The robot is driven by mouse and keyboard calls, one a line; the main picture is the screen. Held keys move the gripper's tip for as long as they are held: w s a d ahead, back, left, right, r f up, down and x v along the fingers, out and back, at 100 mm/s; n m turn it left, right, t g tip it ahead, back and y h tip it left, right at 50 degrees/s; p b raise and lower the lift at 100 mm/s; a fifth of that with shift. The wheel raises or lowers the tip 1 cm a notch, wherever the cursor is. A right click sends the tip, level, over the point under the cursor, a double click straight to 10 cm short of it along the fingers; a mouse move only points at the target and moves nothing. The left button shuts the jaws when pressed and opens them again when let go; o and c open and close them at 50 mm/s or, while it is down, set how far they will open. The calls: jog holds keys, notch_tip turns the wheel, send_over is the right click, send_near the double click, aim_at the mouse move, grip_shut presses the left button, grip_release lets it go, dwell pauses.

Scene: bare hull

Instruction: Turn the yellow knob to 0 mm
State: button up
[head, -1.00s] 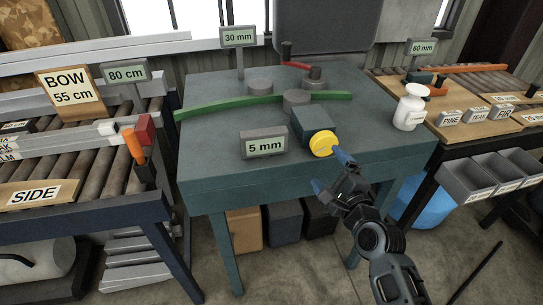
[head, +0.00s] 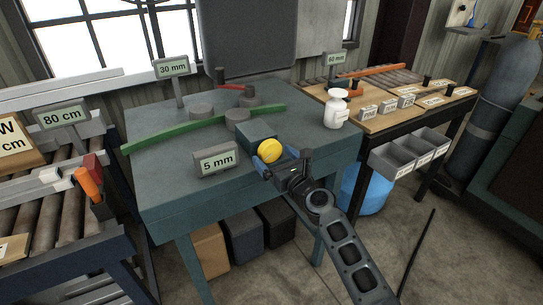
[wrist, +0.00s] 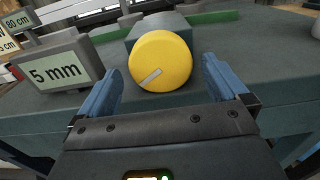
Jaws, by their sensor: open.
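The yellow knob (head: 270,150) sits on the front of a dark block (head: 257,133) on the teal bench. In the wrist view the knob (wrist: 161,61) faces me, its grey pointer mark slanting from lower left to upper right. A grey sign reading 5 mm (head: 217,161) stands left of it; it also shows in the wrist view (wrist: 55,71). My gripper (head: 275,160) is open right in front of the knob. In the wrist view the blue fingers (wrist: 161,85) stand on either side of it, with gaps between them and the knob.
A long green strip (head: 200,128) bends around grey round posts (head: 237,116) behind the block. A sign reads 30 mm (head: 172,67). The bench top (head: 160,175) left of the 5 mm sign is clear.

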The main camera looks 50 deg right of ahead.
jog(key=shift+x, duration=0.8)
jog(key=shift+d, duration=0.1)
jog(key=shift+c, duration=0.4)
jog(key=c, duration=1)
jog(key=shift+o, duration=0.2)
jog(key=shift+n, duration=0.8)
jog(key=o, duration=1)
jog(key=shift+o, duration=0.2)
jog(key=v, duration=0.8)
